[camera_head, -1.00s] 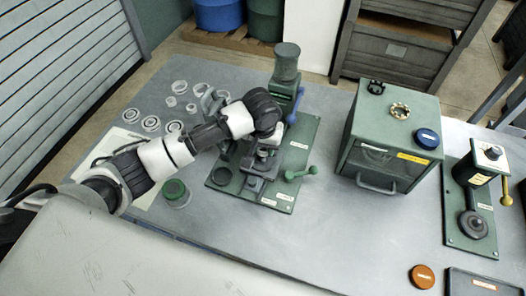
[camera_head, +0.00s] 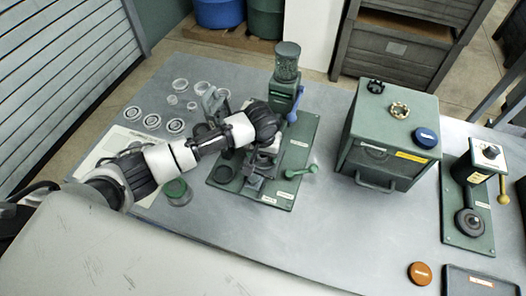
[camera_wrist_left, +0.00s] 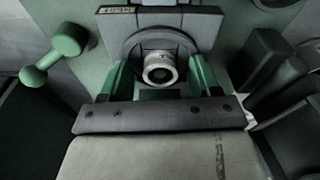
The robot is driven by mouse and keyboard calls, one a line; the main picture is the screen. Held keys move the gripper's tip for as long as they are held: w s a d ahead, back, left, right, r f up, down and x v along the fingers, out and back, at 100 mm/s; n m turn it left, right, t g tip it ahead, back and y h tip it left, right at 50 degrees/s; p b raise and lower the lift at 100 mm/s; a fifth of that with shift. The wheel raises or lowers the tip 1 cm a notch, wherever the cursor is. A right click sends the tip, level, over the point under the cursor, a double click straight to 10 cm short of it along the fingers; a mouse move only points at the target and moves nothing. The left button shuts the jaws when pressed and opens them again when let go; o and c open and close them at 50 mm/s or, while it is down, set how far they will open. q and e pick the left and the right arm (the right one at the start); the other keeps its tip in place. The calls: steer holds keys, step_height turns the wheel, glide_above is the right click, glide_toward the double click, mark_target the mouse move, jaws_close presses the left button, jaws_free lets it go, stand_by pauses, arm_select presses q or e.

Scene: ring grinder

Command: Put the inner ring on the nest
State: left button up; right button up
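In the left wrist view a small metal ring (camera_wrist_left: 158,70) stands in front of a dark, round-backed seat on the ring grinder, which looks like the nest (camera_wrist_left: 160,34). The green fingers of my left gripper (camera_wrist_left: 160,64) lie on either side of the ring, with a visible gap on each side, so it looks open. In the head view my left arm reaches over the grinder (camera_head: 298,150) from the left, and its wrist hides the fingertips and the ring. I cannot tell whether the ring is fully seated. My right gripper is not in view.
Several loose rings (camera_head: 152,121) lie on the table at left. A green lever (camera_head: 300,171) sticks out at right. A green box (camera_head: 390,145) and a second device (camera_head: 475,200) stand farther right, with clear table between.

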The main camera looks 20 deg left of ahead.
mark_target(262, 159)
arm_select(q)
step_height(262, 159, up, 12)
steer(key=s+b, duration=0.1)
steer(key=shift+s, duration=0.2)
stand_by(0.4)
